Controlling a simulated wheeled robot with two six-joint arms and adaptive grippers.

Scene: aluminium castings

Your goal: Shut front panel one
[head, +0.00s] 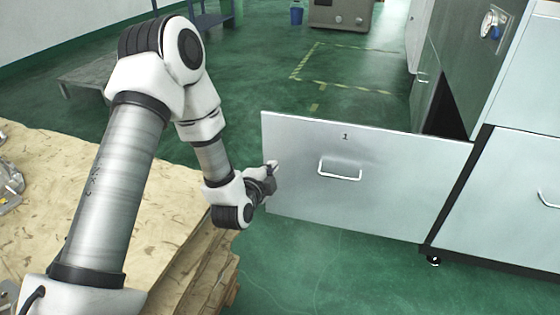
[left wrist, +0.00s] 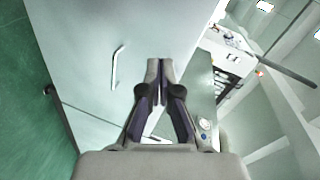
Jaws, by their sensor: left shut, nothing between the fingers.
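Front panel one (head: 390,180) is a flat grey metal panel marked "1" with a white bar handle (head: 340,170). It stands open, swung out from the cabinet (head: 432,250), with its free edge at the left. My left gripper (head: 271,172) is at that free edge, well left of the handle. Its fingers are shut and empty. In the left wrist view, the panel (left wrist: 90,35) fills the upper left, and the shut fingertips (left wrist: 160,64) overlap its edge. I cannot tell whether they touch it. My right gripper is not in view.
A second light panel (head: 515,175) with a handle is at the right. A wooden pallet-like surface (head: 40,180) with metal castings (head: 8,185) lies at the left, below my arm. Green floor (head: 320,255) is clear in front of the panel. A blue bin (head: 296,15) stands far back.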

